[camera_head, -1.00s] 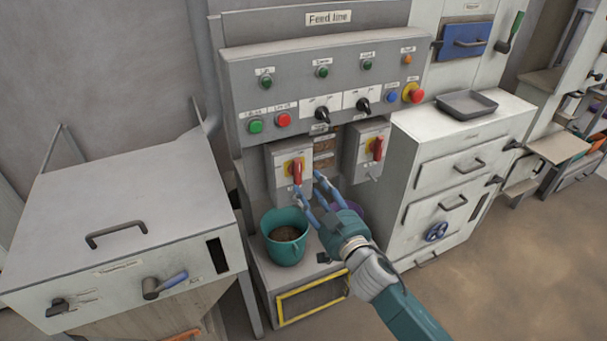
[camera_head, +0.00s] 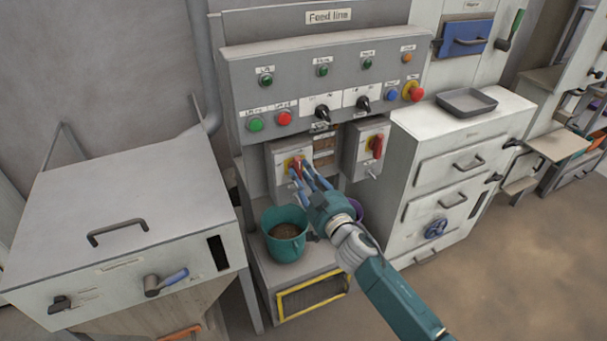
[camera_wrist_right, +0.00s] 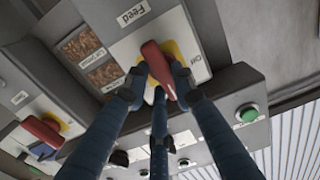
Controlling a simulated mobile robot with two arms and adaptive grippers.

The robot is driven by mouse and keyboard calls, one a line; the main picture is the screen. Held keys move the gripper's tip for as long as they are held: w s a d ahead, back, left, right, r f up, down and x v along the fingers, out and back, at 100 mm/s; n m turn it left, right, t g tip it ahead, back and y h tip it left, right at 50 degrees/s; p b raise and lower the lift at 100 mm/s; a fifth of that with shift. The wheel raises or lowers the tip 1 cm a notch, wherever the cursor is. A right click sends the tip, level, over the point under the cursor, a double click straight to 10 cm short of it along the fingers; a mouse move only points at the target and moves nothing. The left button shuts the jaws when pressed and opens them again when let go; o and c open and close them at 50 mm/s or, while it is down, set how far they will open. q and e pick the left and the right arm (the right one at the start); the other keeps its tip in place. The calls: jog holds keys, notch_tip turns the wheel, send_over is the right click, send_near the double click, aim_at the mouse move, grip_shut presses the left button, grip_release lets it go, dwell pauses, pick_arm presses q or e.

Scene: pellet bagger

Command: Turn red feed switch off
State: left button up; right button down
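The red feed switch (camera_head: 297,167) is a rotary handle on a yellow plate, on the left of two grey boxes under the Feed line panel. In the right wrist view its red handle (camera_wrist_right: 158,68) lies between my fingertips, with an "Off" label to the right of the plate. My right gripper (camera_head: 302,168) reaches up to the handle from below right. In the right wrist view the gripper (camera_wrist_right: 160,82) has its fingertips drawn in against both sides of the handle, with the third finger below. The fingers partly hide the handle in the head view. My left gripper is not in view.
A second red switch (camera_head: 377,146) sits on the box to the right. A teal bucket (camera_head: 286,252) of pellets stands below, with a purple container beside it. Push buttons and black knobs line the panel above. A white cabinet (camera_head: 455,140) stands to the right.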

jog(key=shift+n, duration=0.3)
jog(key=n, duration=0.4)
jog(key=shift+a+r, duration=0.1)
jog(key=n, duration=0.5)
jog(key=shift+a+r, duration=0.1)
jog(key=n, duration=0.4)
jog(key=shift+s+a, duration=0.1)
jog(key=shift+a+n, duration=0.15)
jog(key=shift+n, duration=1.95)
jog(key=c, duration=1.4)
grip_release()
jog(key=shift+c, duration=0.2)
jog(key=shift+s, duration=0.1)
